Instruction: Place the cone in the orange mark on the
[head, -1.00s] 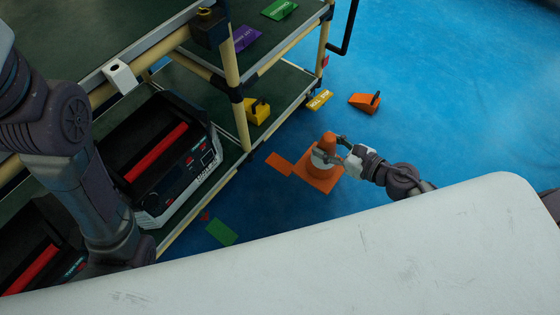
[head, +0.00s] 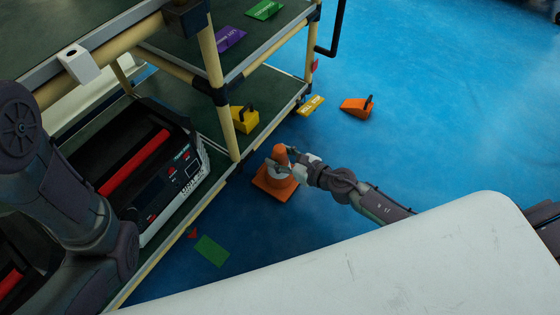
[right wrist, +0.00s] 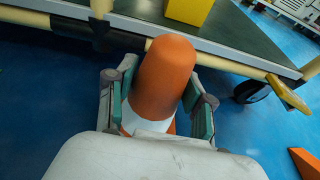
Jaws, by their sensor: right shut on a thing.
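The orange cone (head: 274,188) with a pale band is upright beside the lower shelf of the rack. My right gripper (head: 282,162) is shut on its upper part, coming from the right. In the right wrist view the two fingers (right wrist: 158,98) clasp the sides of the cone (right wrist: 165,72). The orange floor mark does not show; the cone's square base stands over that part of the floor. I cannot tell whether the base touches the floor. My left arm shows at the left, but its gripper is out of the picture.
The rack's lower shelf edge (head: 264,139) runs close by the cone. A yellow wedge (head: 245,118) is on that shelf. An orange wedge (head: 357,107), a yellow mark (head: 311,105) and a green mark (head: 212,250) are on the blue floor. Free floor lies to the right.

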